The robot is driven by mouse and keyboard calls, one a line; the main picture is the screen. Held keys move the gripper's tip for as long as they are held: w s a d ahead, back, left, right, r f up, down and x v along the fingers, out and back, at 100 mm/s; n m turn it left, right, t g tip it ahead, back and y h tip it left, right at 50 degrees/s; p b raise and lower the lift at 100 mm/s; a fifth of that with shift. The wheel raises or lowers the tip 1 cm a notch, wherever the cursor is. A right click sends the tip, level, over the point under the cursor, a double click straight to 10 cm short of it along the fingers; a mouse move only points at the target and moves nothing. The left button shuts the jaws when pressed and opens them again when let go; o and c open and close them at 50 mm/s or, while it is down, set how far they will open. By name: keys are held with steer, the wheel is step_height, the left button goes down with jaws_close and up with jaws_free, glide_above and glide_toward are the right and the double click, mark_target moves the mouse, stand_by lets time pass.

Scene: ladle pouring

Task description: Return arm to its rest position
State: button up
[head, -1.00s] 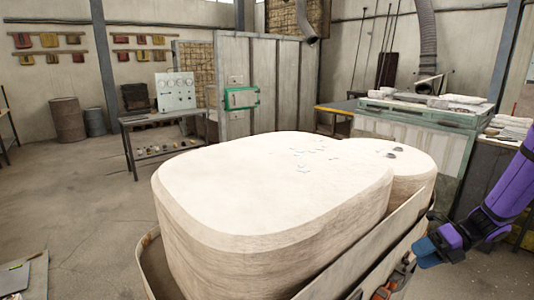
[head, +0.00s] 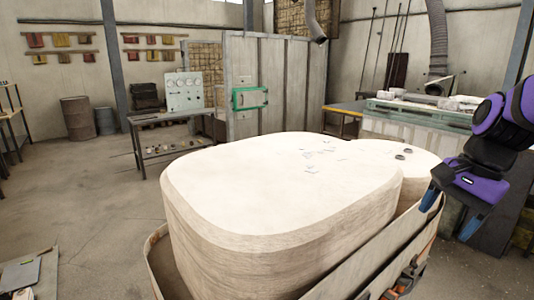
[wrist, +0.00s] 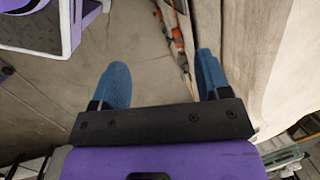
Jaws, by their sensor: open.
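My gripper (head: 450,212) is at the right of the head view, at the end of my purple and black arm. Its two blue fingers stand apart and point downward. In the wrist view my gripper (wrist: 162,68) shows both blue fingers spread wide with nothing between them, and bare floor beyond. It is beside the right end of a large pale rounded block (head: 280,185), apart from it as far as I can tell. No ladle shows in either view.
A thin curved rim (head: 385,255) runs round the block, with orange and dark items (head: 408,280) by its right side. A green-topped bench (head: 420,115) stands behind my arm. A table (head: 172,115) stands further back.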

steer(key=s+a+r+n+t+h, duration=0.1)
steer(key=s+r+n+t+h, duration=0.1)
steer(key=s+r+n+t, duration=0.2)
steer(key=shift+s+a+r+n+h, duration=0.35)
steer(key=shift+s+r+n, duration=1.1)
steer(key=shift+s+n, duration=2)
